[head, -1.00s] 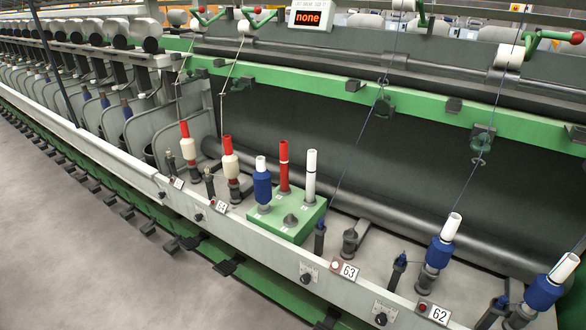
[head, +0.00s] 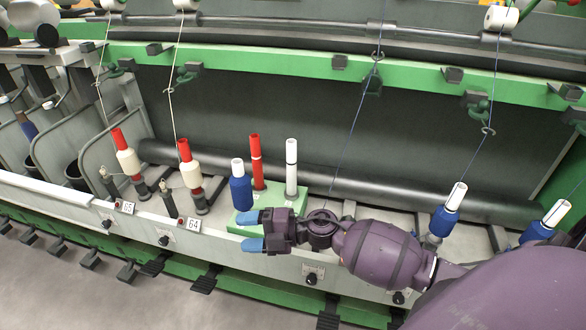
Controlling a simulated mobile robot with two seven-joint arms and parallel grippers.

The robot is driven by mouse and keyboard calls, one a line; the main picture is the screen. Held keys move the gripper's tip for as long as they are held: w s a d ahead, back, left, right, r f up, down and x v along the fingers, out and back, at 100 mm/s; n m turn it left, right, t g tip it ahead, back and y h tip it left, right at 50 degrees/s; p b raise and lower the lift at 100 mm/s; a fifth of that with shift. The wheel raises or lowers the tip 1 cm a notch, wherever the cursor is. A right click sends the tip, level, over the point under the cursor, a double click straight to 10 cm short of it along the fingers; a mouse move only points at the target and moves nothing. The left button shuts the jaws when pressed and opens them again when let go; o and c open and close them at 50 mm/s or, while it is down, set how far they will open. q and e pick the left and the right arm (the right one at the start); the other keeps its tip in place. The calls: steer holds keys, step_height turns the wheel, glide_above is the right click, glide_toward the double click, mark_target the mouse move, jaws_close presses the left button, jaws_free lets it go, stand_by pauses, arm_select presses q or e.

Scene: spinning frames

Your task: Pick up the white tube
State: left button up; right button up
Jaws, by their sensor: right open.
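A plain white tube (head: 291,167) stands upright on the right part of a green block (head: 270,190). A red tube (head: 257,163) stands upright on the same block to its left, and a blue-wound bobbin with a white top (head: 240,186) stands further left. My right gripper (head: 250,231) reaches in from the right, in front of the block, with its blue fingertips pointing left. It is open with nothing between the fingers, and apart from the white tube. It hides the front of the block. My left gripper is out of view.
Red-topped cream bobbins (head: 190,165) stand on spindles to the left. Blue-wound bobbins (head: 448,212) with white tops stand to the right, partly behind my arm. Threads hang from above, one (head: 354,120) running down right of the white tube. A grey rail (head: 140,225) runs along the front.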

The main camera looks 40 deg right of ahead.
steer(key=w+d+n+g+h, duration=0.2)
steer(key=w+n+g, duration=0.2)
steer(key=n, duration=0.1)
steer(key=n+g+h, duration=0.2)
steer(key=h, duration=1.1)
glide_toward(292, 141)
step_height(292, 141, down, 3)
steer(key=x, duration=0.2)
steer(key=b+x, duration=0.1)
steer(key=x, duration=0.1)
steer(key=shift+w+a, duration=0.15)
steer(key=shift+a, duration=0.15)
steer(key=shift+w+f, duration=0.15)
steer(key=shift+f, duration=0.25)
steer(key=x, duration=0.2)
steer(key=b+x, duration=0.1)
steer(key=x, duration=0.1)
steer(key=shift+w+d+r, duration=0.1)
steer(key=shift+w+d, duration=0.1)
steer(key=shift+d, duration=0.2)
steer(key=shift+w+f, duration=0.25)
steer(key=shift+f, duration=0.2)
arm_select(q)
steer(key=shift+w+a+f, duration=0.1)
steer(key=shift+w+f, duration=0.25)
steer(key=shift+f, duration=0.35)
arm_select(e)
steer(key=shift+t, duration=0.3)
